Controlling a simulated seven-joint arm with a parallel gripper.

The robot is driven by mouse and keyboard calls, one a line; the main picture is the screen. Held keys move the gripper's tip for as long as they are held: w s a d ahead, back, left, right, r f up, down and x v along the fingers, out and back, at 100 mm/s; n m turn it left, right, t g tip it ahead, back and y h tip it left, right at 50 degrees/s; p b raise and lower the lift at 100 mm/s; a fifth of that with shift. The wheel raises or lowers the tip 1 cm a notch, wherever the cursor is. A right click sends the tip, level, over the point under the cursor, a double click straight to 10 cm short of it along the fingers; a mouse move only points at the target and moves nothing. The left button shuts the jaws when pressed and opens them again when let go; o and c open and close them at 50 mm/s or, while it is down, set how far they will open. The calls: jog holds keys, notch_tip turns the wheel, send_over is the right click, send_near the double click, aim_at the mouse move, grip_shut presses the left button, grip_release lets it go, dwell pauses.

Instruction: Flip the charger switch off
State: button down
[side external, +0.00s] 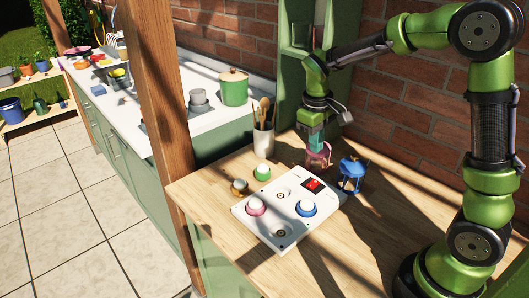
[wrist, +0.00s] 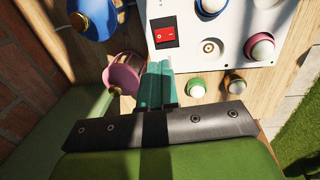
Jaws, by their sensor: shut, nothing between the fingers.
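The charger (side external: 282,238) is a white flat box on the wooden table, with a pink-ringed and a blue-ringed white bulb seated on it and bare round sockets. Its red rocker switch (side external: 312,184) sits in a black frame near the far right corner. The switch (wrist: 165,36) is also clear in the wrist view, as is part of the charger (wrist: 197,47). My gripper (side external: 313,150) is shut and empty, with teal fingers pointing down behind the charger's far edge. In the wrist view my gripper (wrist: 160,66) ends just short of the switch and appears apart from it.
A pink lantern (side external: 318,157) stands close beside my fingers, and a blue lantern (side external: 352,170) stands to its right. A green-ringed bulb (side external: 262,173) and an amber-ringed bulb (side external: 240,186) lie left of the charger. A utensil cup (side external: 264,143) stands behind; the front table is clear.

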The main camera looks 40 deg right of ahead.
aim_at(312, 185)
jog(key=f, duration=0.3)
jog(key=d+f, duration=0.1)
jog(key=f, duration=0.7)
jog(key=shift+d+f, duration=0.1)
jog(key=shift+d, duration=0.1)
jog(key=shift+d+f, duration=0.3)
jog(key=shift+f, duration=0.25)
jog(key=shift+s+a, duration=0.1)
jog(key=shift+a, duration=1)
notch_tip(312, 185, up, 15)
jog(key=shift+w+d, duration=0.15)
jog(key=shift+w, duration=0.05)
